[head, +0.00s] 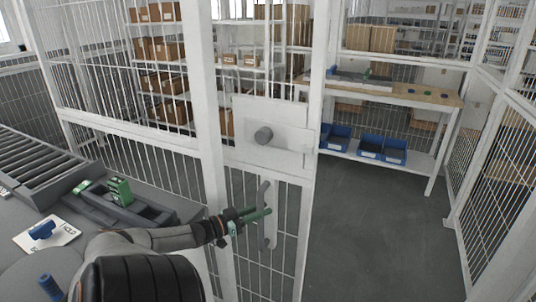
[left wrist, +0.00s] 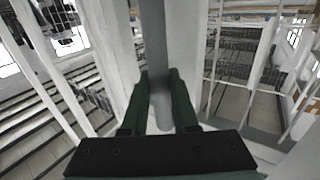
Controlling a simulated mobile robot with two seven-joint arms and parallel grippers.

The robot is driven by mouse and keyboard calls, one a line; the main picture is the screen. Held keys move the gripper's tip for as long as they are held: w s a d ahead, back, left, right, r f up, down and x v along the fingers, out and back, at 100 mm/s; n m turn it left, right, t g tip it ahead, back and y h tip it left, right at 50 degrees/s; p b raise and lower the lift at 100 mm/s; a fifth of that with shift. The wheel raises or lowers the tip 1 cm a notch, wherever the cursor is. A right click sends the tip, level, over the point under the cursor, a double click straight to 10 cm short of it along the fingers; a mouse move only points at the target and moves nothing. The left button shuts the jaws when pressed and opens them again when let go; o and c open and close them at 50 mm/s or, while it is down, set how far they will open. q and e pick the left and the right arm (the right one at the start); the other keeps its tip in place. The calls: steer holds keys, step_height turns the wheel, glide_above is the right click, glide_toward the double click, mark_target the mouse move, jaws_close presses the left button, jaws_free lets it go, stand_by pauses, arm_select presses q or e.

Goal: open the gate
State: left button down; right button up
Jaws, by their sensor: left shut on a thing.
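A grey upright pull handle (head: 267,236) is fixed below the plate. My left gripper (head: 256,217) reaches in from the left and is shut on this handle. In the left wrist view, the dark green fingers of my left gripper (left wrist: 160,100) stand on both sides of the grey handle (left wrist: 154,45). I cannot tell for certain whether the gate stands ajar. My right gripper is not in view.
Behind the fence stand shelves with cardboard boxes (head: 160,50). A workbench (head: 400,90) with blue bins (head: 370,146) stands beyond. Grey floor (head: 375,235) at right is clear.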

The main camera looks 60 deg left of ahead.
mark_target(260, 201)
arm_select(q)
steer(key=c, duration=0.7)
jaws_free()
step_height(260, 201, up, 4)
steer(key=shift+f+p, duration=0.2)
steer(key=shift+p, duration=0.8)
steer(key=d+r+p, duration=0.1)
steer(key=s+d+r+p, duration=0.1)
steer(key=r+p, duration=0.1)
steer(key=s+d+r+p, duration=0.1)
steer(key=d+r, duration=0.1)
steer(key=shift+r+p, duration=0.25)
steer(key=shift+p, duration=0.15)
steer(key=shift+s+d+r, duration=0.65)
steer(key=shift+s+d, duration=0.2)
steer(key=shift+d, duration=0.45)
steer(key=shift+s+d+r, duration=0.65)
steer(key=shift+s+d, duration=0.25)
steer(key=shift+d, duration=0.45)
steer(key=shift+s+d+r, duration=0.65)
steer(key=shift+s+d, duration=0.2)
steer(key=shift+d, duration=0.45)
